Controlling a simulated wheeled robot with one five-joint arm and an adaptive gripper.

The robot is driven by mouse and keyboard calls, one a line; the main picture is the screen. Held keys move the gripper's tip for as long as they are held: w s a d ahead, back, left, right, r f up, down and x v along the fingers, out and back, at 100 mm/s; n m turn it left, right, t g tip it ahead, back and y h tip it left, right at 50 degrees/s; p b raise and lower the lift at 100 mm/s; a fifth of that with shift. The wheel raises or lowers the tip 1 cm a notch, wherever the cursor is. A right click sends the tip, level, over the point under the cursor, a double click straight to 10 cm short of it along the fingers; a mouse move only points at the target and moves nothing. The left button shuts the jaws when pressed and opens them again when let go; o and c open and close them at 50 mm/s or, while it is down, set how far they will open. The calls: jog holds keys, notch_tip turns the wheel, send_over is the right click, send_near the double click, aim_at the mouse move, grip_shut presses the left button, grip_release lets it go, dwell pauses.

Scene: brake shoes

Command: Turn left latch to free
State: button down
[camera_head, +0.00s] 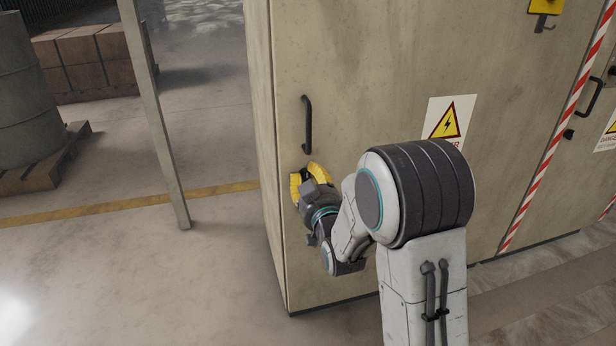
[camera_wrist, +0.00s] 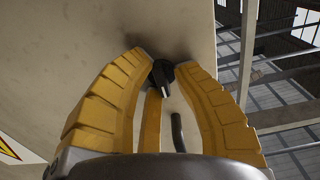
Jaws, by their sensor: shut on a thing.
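The left latch is a small black piece (camera_wrist: 163,73) on the beige cabinet door, between the tips of my yellow gripper fingers in the wrist view. My gripper (camera_wrist: 160,64) is shut on it, one fingertip on each side. In the head view my gripper (camera_head: 308,178) is at the cabinet's left door, just below the black door handle (camera_head: 307,125), and it hides the latch there. The handle also shows in the wrist view (camera_wrist: 177,132) between the fingers. A yellow strip shows beside it. I cannot tell the latch's exact angle.
The beige cabinet (camera_head: 390,60) fills the middle. It bears a yellow warning sign (camera_head: 448,122) and another black latch on a yellow plate (camera_head: 545,8). A thin post (camera_head: 155,110), a drum (camera_head: 25,85) and boxes (camera_head: 90,60) stand left.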

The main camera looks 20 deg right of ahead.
jog(key=shift+d+m, duration=0.15)
jog(key=shift+m, duration=0.15)
jog(key=m, duration=0.3)
jog(key=shift+m, duration=0.4)
jog(key=m, duration=0.4)
jog(key=shift+f+m, duration=0.1)
jog(key=shift+m, duration=0.2)
jog(key=m, duration=0.4)
jog(key=shift+f, duration=0.1)
jog(key=shift+f+m, duration=0.1)
jog(key=shift+m, duration=2.3)
jog(key=shift+f, duration=0.1)
jog(key=c, duration=1.2)
grip_release()
